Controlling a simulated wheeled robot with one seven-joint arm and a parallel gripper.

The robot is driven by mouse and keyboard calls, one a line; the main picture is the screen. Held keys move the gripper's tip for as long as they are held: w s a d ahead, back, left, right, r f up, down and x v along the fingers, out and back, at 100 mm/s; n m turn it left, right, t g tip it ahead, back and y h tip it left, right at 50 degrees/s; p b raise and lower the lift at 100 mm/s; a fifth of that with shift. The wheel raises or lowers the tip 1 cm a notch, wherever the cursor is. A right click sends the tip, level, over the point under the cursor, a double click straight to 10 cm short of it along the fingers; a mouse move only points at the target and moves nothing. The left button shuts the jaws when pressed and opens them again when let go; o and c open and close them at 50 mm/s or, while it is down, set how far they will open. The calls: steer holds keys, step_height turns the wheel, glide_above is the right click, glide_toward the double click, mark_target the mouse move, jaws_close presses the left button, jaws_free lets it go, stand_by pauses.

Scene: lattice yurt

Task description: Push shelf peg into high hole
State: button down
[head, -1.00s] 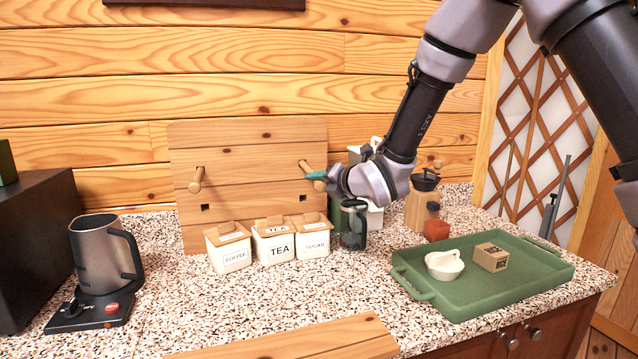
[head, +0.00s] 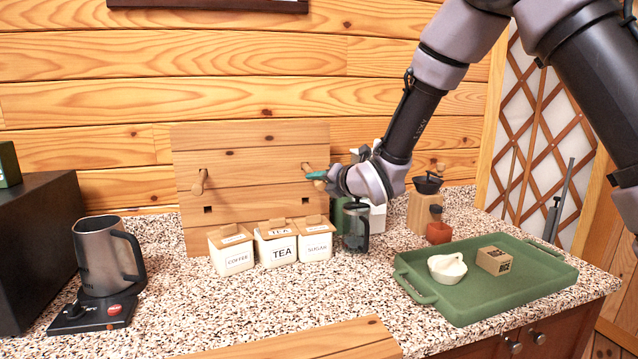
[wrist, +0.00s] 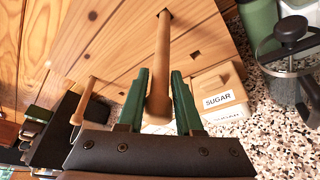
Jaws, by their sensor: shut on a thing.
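The wooden shelf peg (wrist: 161,70) stands out from the upper right of a wooden board. Its far end meets the board at the high hole (wrist: 165,14); how deep it sits I cannot tell. My gripper (wrist: 160,74) has its green fingers on either side of the peg's near, thicker end and is shut on it. In the head view my gripper (head: 318,177) is at the board's right side and partly hides the peg. A second peg (head: 199,182) sticks out at the board's upper left. Square lower holes (head: 208,209) show below the pegs.
Coffee, tea and sugar canisters (head: 275,242) stand under the board. A glass press (head: 355,226) is just below my gripper, with a grinder (head: 424,205) to its right. A green tray (head: 480,290) holds a white bowl and a small box. The counter's middle is clear.

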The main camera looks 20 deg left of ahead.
steer(key=shift+w+a, duration=0.55)
steer(key=shift+w, duration=0.35)
steer(key=shift+w+a, duration=0.5)
steer(key=shift+w, duration=0.4)
steer(key=c, duration=0.5)
jaws_free()
steer(key=v, duration=1)
steer(key=shift+s+d, duration=0.25)
steer(key=shift+r, duration=0.15)
